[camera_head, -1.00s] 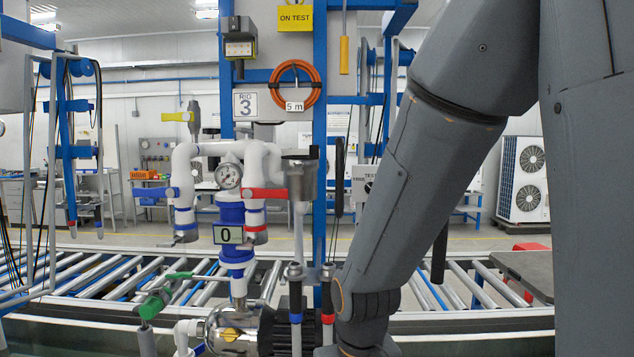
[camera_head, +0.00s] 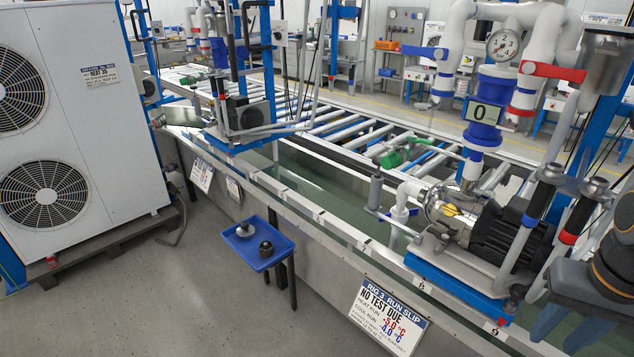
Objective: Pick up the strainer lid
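Two small round parts sit on a blue tray (camera_head: 281,255) fixed at the conveyor's front side. The rear one is a grey, disc-like part (camera_head: 244,230). The nearer one is a dark, knob-like part (camera_head: 266,249). Either could be the strainer lid; they are too small to tell. My arm (camera_head: 612,275) enters at the lower right, in front of the pump (camera_head: 490,232). Dark blue-grey pieces at its lower end (camera_head: 572,328) may be my gripper, partly cut off by the frame. It is well to the right of the tray, apart from both parts.
A slip sign (camera_head: 388,318) hangs on the conveyor front, right of the tray. A large fan unit (camera_head: 70,130) stands on a dark pallet at left. The grey floor (camera_head: 150,290) before the tray is clear. A blue-framed pump rig (camera_head: 243,115) stands farther along.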

